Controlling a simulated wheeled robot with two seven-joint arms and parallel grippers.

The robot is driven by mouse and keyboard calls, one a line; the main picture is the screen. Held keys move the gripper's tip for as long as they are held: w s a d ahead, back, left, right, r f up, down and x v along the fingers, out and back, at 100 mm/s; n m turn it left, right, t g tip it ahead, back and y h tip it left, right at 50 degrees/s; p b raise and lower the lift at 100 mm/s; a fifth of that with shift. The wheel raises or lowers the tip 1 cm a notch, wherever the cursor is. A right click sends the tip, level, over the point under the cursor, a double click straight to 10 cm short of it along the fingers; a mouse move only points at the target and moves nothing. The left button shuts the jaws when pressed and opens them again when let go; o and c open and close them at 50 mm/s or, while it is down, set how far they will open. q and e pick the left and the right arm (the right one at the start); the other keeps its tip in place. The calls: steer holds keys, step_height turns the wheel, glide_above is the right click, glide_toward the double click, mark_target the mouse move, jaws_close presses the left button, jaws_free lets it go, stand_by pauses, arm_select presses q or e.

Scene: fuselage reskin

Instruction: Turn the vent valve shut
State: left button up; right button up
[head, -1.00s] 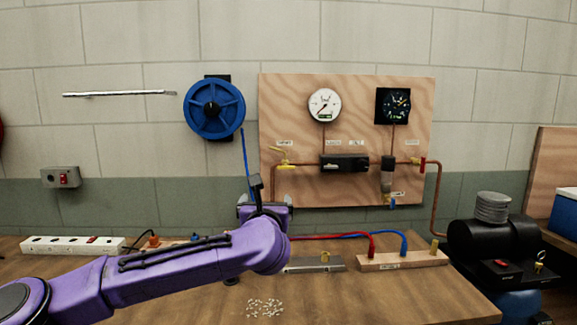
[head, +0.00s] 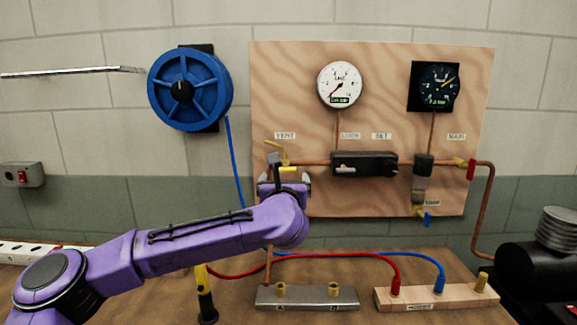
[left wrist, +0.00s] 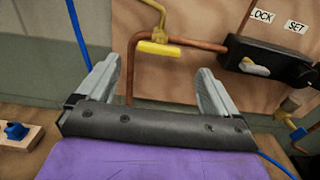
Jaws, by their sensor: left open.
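The vent valve is on the upper left of the wooden board, under the VENT label (head: 285,136). It has a brass body and a yellow handle (head: 288,169), which lies roughly level in the left wrist view (left wrist: 158,48). My left gripper (head: 284,181) is just below the valve in the head view, and its hand hides part of the pipe. In the left wrist view the gripper (left wrist: 158,73) is open and empty, with the handle seen between and beyond its fingertips. I see no contact. My right gripper is out of view.
A black regulator (head: 364,165) sits right of the valve on the copper pipe. A white gauge (head: 339,85) and a dark gauge (head: 436,86) are above. A blue hose reel (head: 189,89) hangs to the left. A metal block (head: 307,297) and red and blue leads lie on the bench below.

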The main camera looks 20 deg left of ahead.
mark_target(285, 170)
arm_select(q)
steer(key=p+x, duration=0.3)
steer(key=x, duration=0.5)
steer(key=shift+w+a+p, duration=0.1)
steer(key=shift+w+p, duration=0.2)
steer(key=shift+p, duration=0.05)
steer(key=shift+s+r, duration=0.15)
steer(key=shift+r, duration=0.05)
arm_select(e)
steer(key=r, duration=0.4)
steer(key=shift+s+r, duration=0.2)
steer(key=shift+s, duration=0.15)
arm_select(q)
steer(key=shift+f, duration=0.1)
steer(key=c, duration=1.1)
steer(key=shift+o, duration=0.3)
